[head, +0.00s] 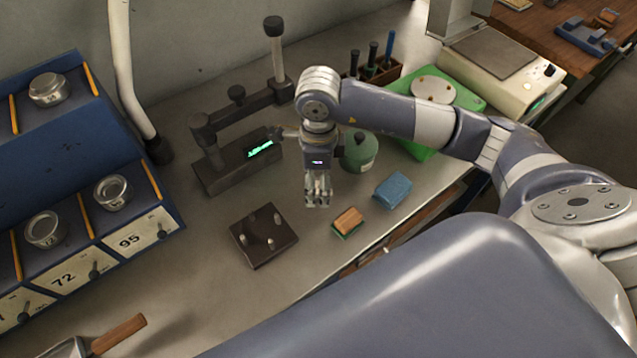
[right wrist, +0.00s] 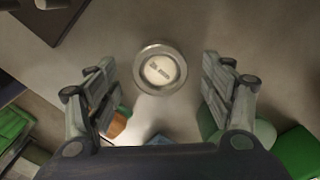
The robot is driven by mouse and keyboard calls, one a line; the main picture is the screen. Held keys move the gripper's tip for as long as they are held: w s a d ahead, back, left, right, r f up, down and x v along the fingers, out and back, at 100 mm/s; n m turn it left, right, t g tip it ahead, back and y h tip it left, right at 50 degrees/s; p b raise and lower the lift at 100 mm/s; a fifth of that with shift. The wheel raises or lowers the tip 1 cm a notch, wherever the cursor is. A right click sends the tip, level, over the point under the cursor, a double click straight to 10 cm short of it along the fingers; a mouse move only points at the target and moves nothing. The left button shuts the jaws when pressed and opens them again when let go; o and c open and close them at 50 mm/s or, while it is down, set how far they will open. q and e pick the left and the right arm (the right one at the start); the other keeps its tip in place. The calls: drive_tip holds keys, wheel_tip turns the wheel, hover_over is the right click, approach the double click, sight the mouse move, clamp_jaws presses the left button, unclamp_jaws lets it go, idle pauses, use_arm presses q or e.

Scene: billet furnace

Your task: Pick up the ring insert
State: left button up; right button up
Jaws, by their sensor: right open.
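In the right wrist view, a round metal ring insert (right wrist: 160,70) with a pale, marked centre lies on the bench top, seen between my open fingers. My right gripper (right wrist: 160,88) is open and empty, with a finger on each side of the ring in the picture. How high the fingers are above it I cannot tell. In the head view my right gripper (head: 318,202) points down over the bench, and I cannot make out the ring there. My left gripper is not in view.
A dark block with pegs (head: 264,236) stands left of the gripper. A wood-backed brush (head: 347,221), blue sponge (head: 393,189) and green container (head: 359,152) are close on the right. A black gauge stand (head: 238,165) is behind. A blue rack (head: 60,150) holds round metal pieces.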

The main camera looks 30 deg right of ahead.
drive_tip(key=shift+f, duration=0.8)
drive_tip(key=c, duration=1.6)
drive_tip(key=shift+o, duration=0.2)
drive_tip(key=shift+r, duration=0.1)
